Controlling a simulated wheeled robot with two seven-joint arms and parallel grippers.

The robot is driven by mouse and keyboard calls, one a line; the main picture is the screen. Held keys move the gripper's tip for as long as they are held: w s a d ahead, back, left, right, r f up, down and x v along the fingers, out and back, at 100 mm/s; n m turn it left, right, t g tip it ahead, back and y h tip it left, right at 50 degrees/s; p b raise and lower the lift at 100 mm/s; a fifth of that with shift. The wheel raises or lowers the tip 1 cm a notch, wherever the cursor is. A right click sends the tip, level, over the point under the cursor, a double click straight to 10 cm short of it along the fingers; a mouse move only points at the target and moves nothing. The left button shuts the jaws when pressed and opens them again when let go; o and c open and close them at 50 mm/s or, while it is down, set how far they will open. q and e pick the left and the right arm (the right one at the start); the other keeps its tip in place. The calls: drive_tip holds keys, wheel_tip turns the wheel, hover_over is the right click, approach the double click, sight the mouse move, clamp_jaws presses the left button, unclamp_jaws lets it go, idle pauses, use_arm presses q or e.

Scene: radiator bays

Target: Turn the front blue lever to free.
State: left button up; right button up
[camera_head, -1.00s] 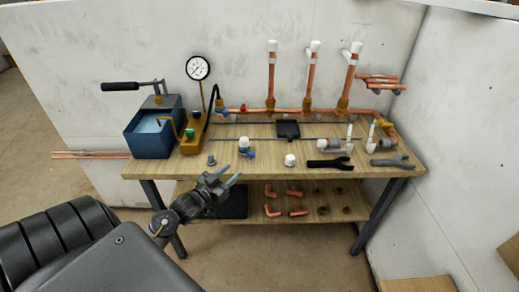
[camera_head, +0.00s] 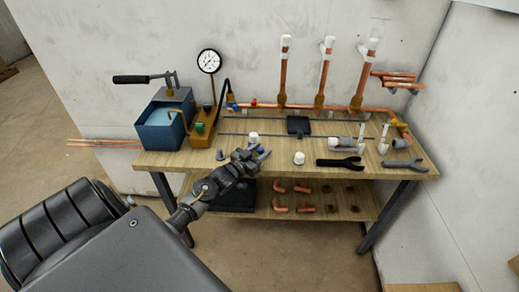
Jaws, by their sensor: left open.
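My left gripper (camera_head: 262,153) reaches in from the lower left to the front edge of the workbench. It is open, and its fingers are at the small white-capped valve (camera_head: 253,137) that stands near the front of the bench top. The front blue lever at this valve's foot is mostly hidden behind the fingers. I cannot tell whether the fingers touch it or which way it points. A second blue part (camera_head: 232,104) shows farther back on the copper pipe, left of a red knob (camera_head: 253,102). My right gripper is not in view.
The workbench (camera_head: 200,160) carries a blue water tank (camera_head: 160,138) with a pump lever and a pressure gauge (camera_head: 209,62) at left. Copper risers (camera_head: 324,80) stand behind.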

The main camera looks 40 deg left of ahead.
use_arm(q)
drive_tip(key=shift+w, duration=0.25)
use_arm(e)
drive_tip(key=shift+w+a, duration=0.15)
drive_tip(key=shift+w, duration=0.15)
use_arm(q)
clamp_jaws()
